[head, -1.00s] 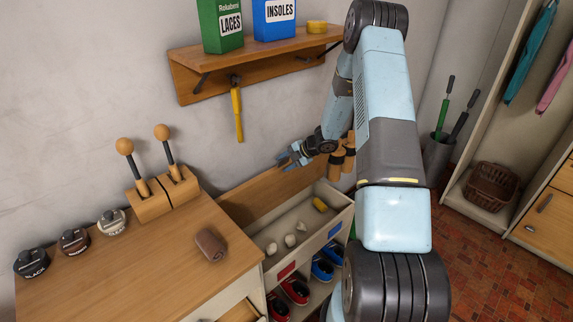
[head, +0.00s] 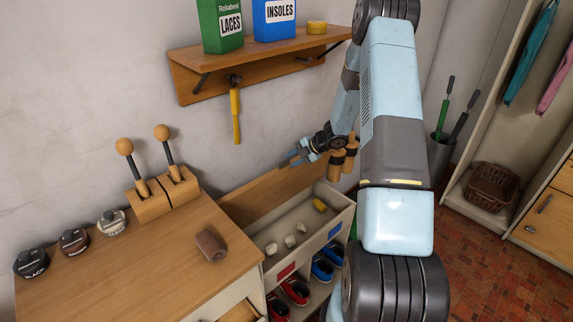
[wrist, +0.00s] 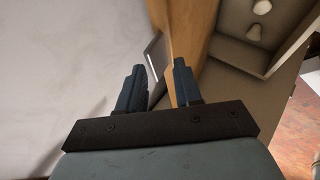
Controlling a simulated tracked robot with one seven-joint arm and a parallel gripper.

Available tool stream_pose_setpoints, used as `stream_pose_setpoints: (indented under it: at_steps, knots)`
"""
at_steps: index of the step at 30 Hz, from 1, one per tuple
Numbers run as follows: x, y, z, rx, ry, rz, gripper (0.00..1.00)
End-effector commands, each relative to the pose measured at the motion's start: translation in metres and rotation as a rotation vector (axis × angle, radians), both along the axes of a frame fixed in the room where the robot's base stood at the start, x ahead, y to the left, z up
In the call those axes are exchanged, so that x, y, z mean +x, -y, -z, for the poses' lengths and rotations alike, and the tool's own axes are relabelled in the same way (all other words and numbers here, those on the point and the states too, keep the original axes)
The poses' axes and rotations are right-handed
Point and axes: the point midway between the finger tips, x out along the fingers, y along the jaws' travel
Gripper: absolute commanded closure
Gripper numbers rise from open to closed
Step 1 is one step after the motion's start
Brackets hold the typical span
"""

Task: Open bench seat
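The bench seat (head: 262,197) is a wooden panel standing raised at the back of the bench box (head: 325,235), near the wall. The open box holds several pale lumps (head: 290,241) and a yellow item (head: 319,205). My gripper (head: 287,163) is at the upper edge of the raised seat, towards its right end. In the wrist view the two dark fingers (wrist: 159,68) are apart with nothing held between them. The wooden panel (wrist: 190,30) lies just beyond and to the right of the fingers; whether they touch it I cannot tell.
A wall shelf (head: 240,65) with a hanging yellow shoehorn (head: 236,115) is above. Shoes (head: 295,290) sit below the box.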

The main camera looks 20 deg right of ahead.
Motion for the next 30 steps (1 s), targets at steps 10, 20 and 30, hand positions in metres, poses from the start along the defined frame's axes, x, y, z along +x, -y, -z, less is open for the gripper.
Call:
stream_pose_setpoints:
  at_steps: [10,20,30]
  knots:
    - [-0.029,0.042,-0.044,-0.002,-0.001,0.002,0.66]
    - [-0.04,0.057,-0.061,-0.001,-0.002,0.001,0.66]
    - [-0.041,0.057,-0.061,-0.001,-0.002,0.0,0.66]
